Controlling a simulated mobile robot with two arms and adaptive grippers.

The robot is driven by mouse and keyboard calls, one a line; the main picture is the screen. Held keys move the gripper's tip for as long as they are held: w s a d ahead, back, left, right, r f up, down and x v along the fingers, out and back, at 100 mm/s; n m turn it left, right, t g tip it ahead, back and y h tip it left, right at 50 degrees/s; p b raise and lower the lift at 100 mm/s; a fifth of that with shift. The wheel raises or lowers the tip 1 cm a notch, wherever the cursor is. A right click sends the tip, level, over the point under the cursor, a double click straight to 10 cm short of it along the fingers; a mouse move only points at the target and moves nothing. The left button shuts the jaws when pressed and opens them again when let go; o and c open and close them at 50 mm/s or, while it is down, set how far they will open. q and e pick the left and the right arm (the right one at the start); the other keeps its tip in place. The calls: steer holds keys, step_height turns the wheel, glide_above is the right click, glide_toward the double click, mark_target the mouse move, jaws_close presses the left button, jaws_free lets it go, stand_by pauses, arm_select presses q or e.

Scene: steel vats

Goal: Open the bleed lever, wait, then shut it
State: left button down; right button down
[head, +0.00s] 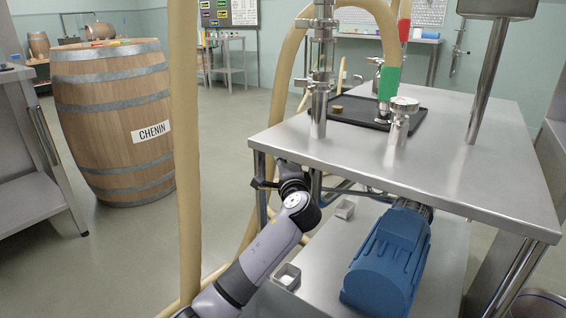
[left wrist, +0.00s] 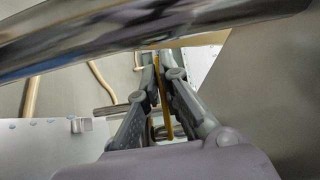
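My left gripper (head: 268,184) is under the near left corner of the steel table, beside its leg. In the left wrist view its two fingers (left wrist: 160,72) lean close together at the tips. A thin yellow strip (left wrist: 163,95) shows in the narrow gap between them. I cannot tell whether it is the bleed lever, or whether the fingers touch it. No other bleed lever can be made out clearly in the head view. A steel pipe fitting (head: 320,85) stands upright on the table above the gripper. My right gripper is not in view.
The steel table (head: 450,165) has a blue motor (head: 390,258) on its lower shelf. A shiny bar (left wrist: 130,40) crosses close over the left gripper. A tan hose (head: 187,150) hangs close to my left arm. A barrel (head: 110,110) stands left, with clear floor around it.

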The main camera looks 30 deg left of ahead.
arm_select(q)
steer(key=shift+y, duration=0.3)
steer(key=shift+s+d+n+g+y+p, duration=0.1)
steer(key=shift+s+n+g+y+p, duration=0.15)
steer(key=shift+n+g+y, duration=0.55)
steer(key=shift+s+d+n+g+y+p, duration=0.1)
steer(key=shift+s+n+g+y, duration=0.25)
steer(key=shift+n+g+y, duration=0.45)
steer(key=shift+f, duration=0.1)
steer(key=c, duration=1.8)
jaws_free()
steer(key=v, duration=1.2)
steer(key=shift+r, duration=0.25)
